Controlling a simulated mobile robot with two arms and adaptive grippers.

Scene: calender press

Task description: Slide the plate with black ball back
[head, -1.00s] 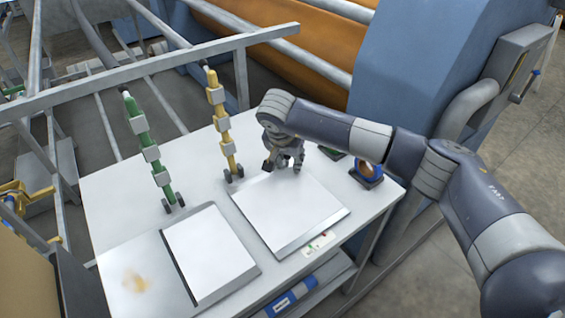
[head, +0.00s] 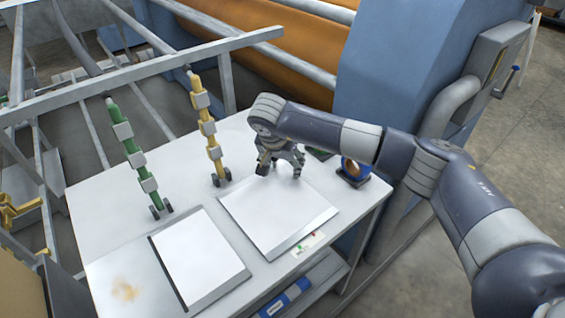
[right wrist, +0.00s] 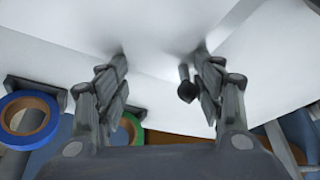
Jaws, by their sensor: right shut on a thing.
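A white square plate (head: 272,215) with a grey front edge lies on the right half of the light table. My right gripper (head: 280,168) is over its far edge, pointing down. In the right wrist view a small black ball (right wrist: 187,90) sits by the inner side of the right-hand finger, at the edge of a white plate (right wrist: 160,25). My right gripper (right wrist: 160,55) has its fingers apart, one each side of that edge, and is closed on the plate there. In the head view the ball cannot be told apart from the fingers. My left gripper is out of view.
A second white plate (head: 198,255) lies at the left. Green (head: 130,145) and yellow (head: 206,125) levers stand at the table's back. A blue tape roll (head: 354,170) is right of my gripper; a green roll (right wrist: 128,130) shows in the right wrist view.

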